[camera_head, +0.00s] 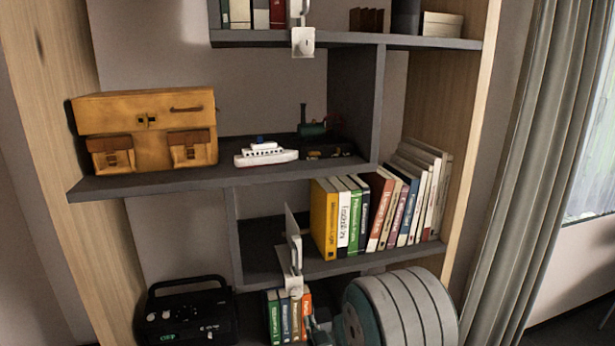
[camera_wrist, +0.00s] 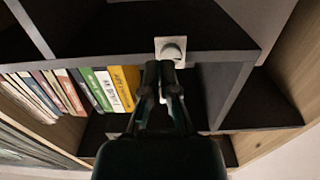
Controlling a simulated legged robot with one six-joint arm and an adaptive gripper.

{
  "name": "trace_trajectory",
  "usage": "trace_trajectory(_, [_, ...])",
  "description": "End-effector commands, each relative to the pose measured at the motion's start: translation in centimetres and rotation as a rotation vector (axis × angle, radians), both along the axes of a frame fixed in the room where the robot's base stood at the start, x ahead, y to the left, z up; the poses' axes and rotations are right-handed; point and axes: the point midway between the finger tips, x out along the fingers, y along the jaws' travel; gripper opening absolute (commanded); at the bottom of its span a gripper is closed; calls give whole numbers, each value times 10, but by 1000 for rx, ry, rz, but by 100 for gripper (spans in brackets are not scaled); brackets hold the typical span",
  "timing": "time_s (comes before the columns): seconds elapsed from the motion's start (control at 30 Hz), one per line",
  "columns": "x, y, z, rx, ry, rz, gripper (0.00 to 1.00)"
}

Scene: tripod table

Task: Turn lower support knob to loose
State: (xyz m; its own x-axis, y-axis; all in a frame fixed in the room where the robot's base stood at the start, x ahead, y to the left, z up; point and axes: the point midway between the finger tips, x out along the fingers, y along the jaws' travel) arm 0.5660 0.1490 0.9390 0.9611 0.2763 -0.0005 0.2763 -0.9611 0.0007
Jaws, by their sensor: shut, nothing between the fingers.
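The lower support (camera_head: 290,282) is a white bracket with an upright plate, clamped to the front edge of the lower shelf, left of the books. Its knob shows in the wrist view as a rounded grey-white knob (camera_wrist: 174,52) on a square white plate. My gripper (camera_wrist: 160,68) is shut and empty, with its dark fingertips just in front of the knob and overlapping it in the picture. I cannot tell whether they touch. In the head view the gripper is mostly hidden low in the picture behind my arm. The knob's turn position cannot be read.
A similar upper support (camera_head: 302,42) is on the top shelf's edge. A row of books (camera_head: 378,210) stands right of the lower support, with more books (camera_head: 288,315) below. A black radio (camera_head: 187,312) is at lower left. A yellow case (camera_head: 147,130) and toy ship (camera_head: 266,154) stand above.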

Motion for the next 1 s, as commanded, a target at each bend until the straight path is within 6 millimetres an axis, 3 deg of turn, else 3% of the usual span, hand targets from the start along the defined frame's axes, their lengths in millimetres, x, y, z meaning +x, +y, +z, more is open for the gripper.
trace_trajectory(0.17, [-1,1,-1,-51,-14,0,0])
trace_trajectory(0.5, [-10,4,-2,-428,-122,1,0])
trace_trajectory(0.67, [-10,4,-2,-502,-143,0,0])
trace_trajectory(1.0, [23,14,-2,-504,-146,0,0])
